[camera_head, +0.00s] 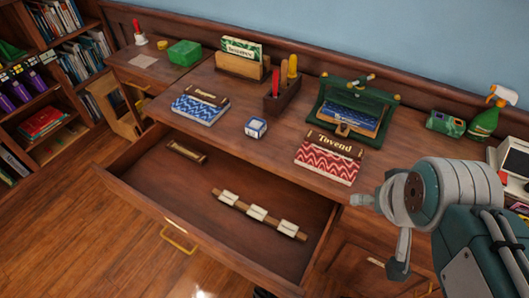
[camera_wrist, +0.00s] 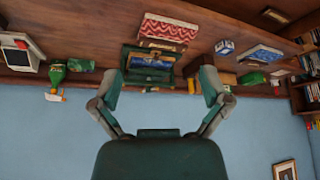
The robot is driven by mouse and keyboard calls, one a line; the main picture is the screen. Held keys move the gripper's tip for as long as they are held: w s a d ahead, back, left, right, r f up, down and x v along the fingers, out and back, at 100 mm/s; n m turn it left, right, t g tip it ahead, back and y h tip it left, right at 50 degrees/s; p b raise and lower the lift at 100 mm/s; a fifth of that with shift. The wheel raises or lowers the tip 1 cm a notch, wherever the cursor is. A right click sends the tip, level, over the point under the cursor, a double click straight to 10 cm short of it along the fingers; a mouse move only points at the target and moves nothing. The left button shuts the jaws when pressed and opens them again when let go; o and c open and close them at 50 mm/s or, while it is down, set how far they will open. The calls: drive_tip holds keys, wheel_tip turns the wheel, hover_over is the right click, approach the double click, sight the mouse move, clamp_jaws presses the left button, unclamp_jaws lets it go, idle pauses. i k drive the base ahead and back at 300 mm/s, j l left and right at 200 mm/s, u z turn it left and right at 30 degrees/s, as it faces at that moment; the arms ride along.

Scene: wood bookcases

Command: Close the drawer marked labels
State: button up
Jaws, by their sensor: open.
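A wide wooden drawer (camera_head: 150,205) stands pulled out from the desk, with a brass handle (camera_head: 179,241) on its front. Inside lie a wooden strip with several white tags (camera_head: 258,214) and a small brass-coloured holder (camera_head: 186,152). I cannot read any "labels" marking on the drawer's front. My gripper (camera_head: 380,235) is at the right, beyond the drawer's right side, apart from the handle. In the wrist view my gripper (camera_wrist: 162,92) is open and empty, its fingers spread; the drawer is not clearly seen there.
The desktop (camera_head: 225,140) holds a blue patterned book (camera_head: 200,106), a red patterned book (camera_head: 326,160), a small cube (camera_head: 256,127), a pen holder (camera_head: 283,98) and a green case (camera_head: 352,110). A bookcase (camera_head: 45,60) stands at the left. Wooden floor (camera_head: 80,240) is clear before the drawer.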

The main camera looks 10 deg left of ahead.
sight(181, 194)
drive_tip(key=u, duration=1.85)
drive_tip(key=z, duration=0.2)
drive_tip(key=k, duration=0.05)
